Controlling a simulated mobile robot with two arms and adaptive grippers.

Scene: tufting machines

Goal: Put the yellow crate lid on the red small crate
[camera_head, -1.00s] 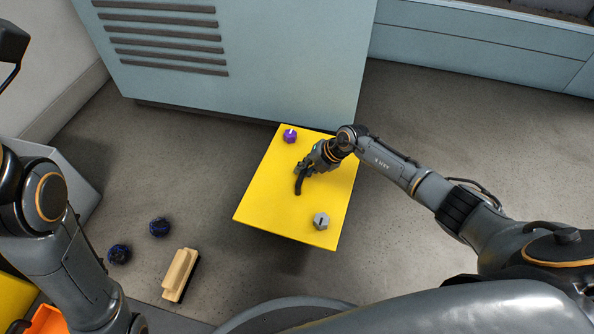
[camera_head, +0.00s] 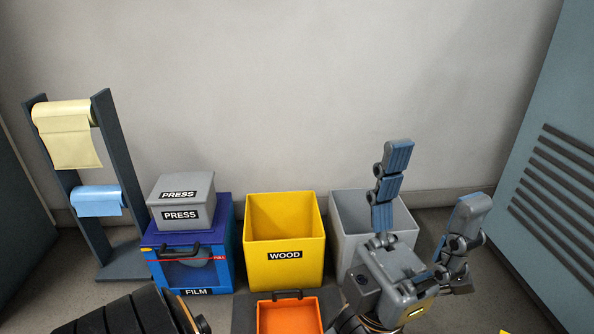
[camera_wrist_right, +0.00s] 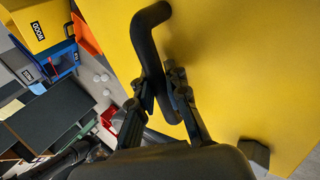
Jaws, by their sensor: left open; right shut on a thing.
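The yellow crate lid (camera_wrist_right: 232,75) fills much of the right wrist view. My right gripper (camera_wrist_right: 165,85) is shut on the black curved handle (camera_wrist_right: 147,42) of the lid. A small red object (camera_wrist_right: 108,115) shows at the left of that view; I cannot tell for sure whether it is the red small crate. In the head view my left gripper (camera_head: 433,183) is open and empty, fingers spread, in front of a grey bin. The right gripper is outside the head view.
A yellow WOOD bin (camera_head: 285,270), a blue FILM box (camera_head: 190,277) with a grey PRESS box (camera_head: 181,203) on it, a grey bin (camera_head: 345,222) and an orange tray (camera_head: 290,315) stand by the wall. A roll rack (camera_head: 118,150) is at left, a louvred cabinet (camera_head: 560,130) at right.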

